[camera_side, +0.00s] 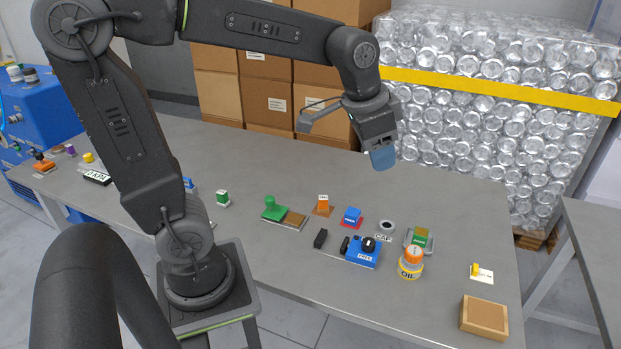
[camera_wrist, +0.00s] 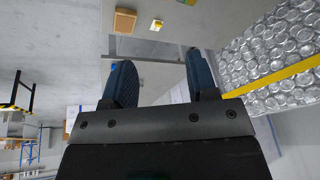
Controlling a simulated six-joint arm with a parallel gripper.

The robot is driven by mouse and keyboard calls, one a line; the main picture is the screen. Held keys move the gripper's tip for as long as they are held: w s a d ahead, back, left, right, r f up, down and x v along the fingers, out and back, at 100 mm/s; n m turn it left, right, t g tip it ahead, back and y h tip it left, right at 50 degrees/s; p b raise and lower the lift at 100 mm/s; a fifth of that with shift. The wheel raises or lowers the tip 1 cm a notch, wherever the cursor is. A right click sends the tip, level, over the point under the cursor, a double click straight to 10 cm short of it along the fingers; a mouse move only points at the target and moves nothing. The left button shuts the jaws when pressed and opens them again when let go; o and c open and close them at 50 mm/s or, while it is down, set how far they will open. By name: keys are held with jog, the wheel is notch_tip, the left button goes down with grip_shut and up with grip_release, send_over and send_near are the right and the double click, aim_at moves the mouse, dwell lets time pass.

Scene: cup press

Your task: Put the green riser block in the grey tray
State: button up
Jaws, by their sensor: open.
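A green block (camera_side: 421,236) with a tan patch on top appears to sit inside a small grey tray (camera_side: 407,243), at the right of the bench behind the oil bottle. The bottle hides part of the tray's front. Another small green block (camera_side: 222,197) with a white label stands alone left of centre. My gripper (camera_side: 382,158) hangs high above the back of the bench, apart from both blocks. In the wrist view its two blue fingers (camera_wrist: 157,62) are spread, with nothing between them.
An orange-topped oil bottle (camera_side: 411,262), a blue press-like block (camera_side: 362,251) and a black cap (camera_side: 387,227) crowd near the tray. A tan box (camera_side: 484,317) stands at the front right corner. Bench space behind the row is clear; wrapped cans (camera_side: 500,110) stand beyond it.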

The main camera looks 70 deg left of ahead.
jog(key=s+d+f+n+t, duration=0.1)
jog(key=s+f+n, duration=0.1)
jog(key=s, duration=1)
jog(key=shift+s+d+f+n+t, duration=0.15)
jog(key=shift+s+d+n+t, duration=0.15)
dwell(0.4)
